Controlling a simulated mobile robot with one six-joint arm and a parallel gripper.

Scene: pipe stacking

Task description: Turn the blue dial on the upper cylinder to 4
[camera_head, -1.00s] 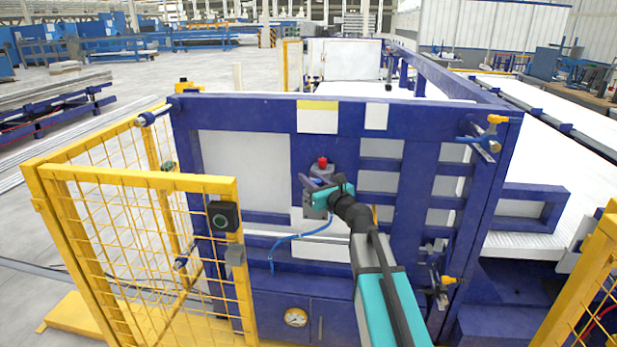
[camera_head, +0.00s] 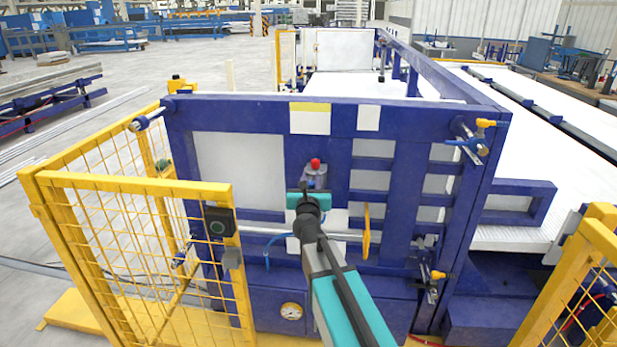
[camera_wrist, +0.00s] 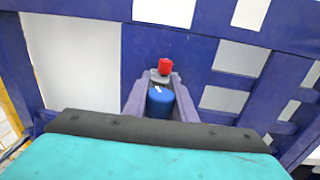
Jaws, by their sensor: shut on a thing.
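A blue dial (camera_wrist: 160,103) with a small white mark sits in the middle of the wrist view. My gripper (camera_wrist: 160,94) has a grey-purple finger on each side of it and is shut on it. Behind the dial is a grey fitting with a red knob (camera_wrist: 165,66), mounted on the blue frame. In the head view the red knob (camera_head: 315,163) shows just above my gripper (camera_head: 311,184), whose wrist hides most of the dial. I cannot read the number on the dial.
A large blue frame (camera_head: 235,112) with white panels stands in front of me. A yellow handle (camera_head: 366,230) is right of my wrist. A yellow mesh gate (camera_head: 130,187) stands at left, another yellow fence (camera_head: 592,222) at right. Cylinders with yellow fittings (camera_head: 486,123) sit at the frame's right.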

